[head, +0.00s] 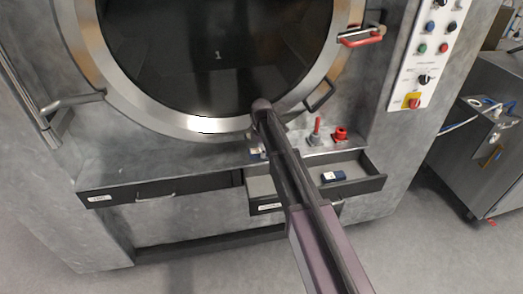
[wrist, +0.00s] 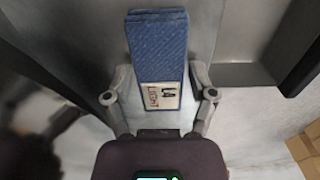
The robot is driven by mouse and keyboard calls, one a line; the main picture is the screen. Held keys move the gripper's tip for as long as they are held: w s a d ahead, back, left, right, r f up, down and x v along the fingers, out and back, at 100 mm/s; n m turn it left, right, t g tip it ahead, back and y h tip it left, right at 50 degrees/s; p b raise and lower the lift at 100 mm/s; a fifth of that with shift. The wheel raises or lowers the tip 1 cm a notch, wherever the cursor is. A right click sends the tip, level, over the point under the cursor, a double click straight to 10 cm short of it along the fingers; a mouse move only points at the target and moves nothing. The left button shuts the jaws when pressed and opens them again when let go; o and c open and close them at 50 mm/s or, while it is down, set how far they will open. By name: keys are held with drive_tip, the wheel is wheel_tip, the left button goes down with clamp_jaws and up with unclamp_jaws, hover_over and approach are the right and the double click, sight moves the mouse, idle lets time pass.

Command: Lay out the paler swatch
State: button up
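A folded blue denim swatch (wrist: 158,40) with a label reading "L4 LIGHT" lies between the fingers of my gripper (wrist: 160,75) in the wrist view. The fingers close in on both its sides, and it points away from the palm. In the head view my gripper (head: 256,150) is mostly hidden behind my arm, below the round door, with a bit of blue beside it. A darker navy swatch (head: 333,177) with a pale label lies in the open right drawer (head: 365,186), apart from my gripper.
The washer's round glass door (head: 215,60) is closed, marked 1. A shut left drawer (head: 160,188) is beside the open one. A red-handled lever (head: 316,128) and a red knob (head: 340,134) stand on the ledge. A control panel (head: 425,55) is at right.

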sight(261, 150)
drive_tip(key=shift+r, duration=0.25)
wheel_tip(261, 150, up, 12)
drive_tip(key=p, duration=1.2)
drive_tip(key=shift+f, duration=0.1)
idle(0.9)
drive_tip(key=s+d+m, duration=2.1)
drive_tip(key=s+d, duration=0.1)
drive_tip(key=s, duration=0.4)
drive_tip(key=shift+d, duration=0.25)
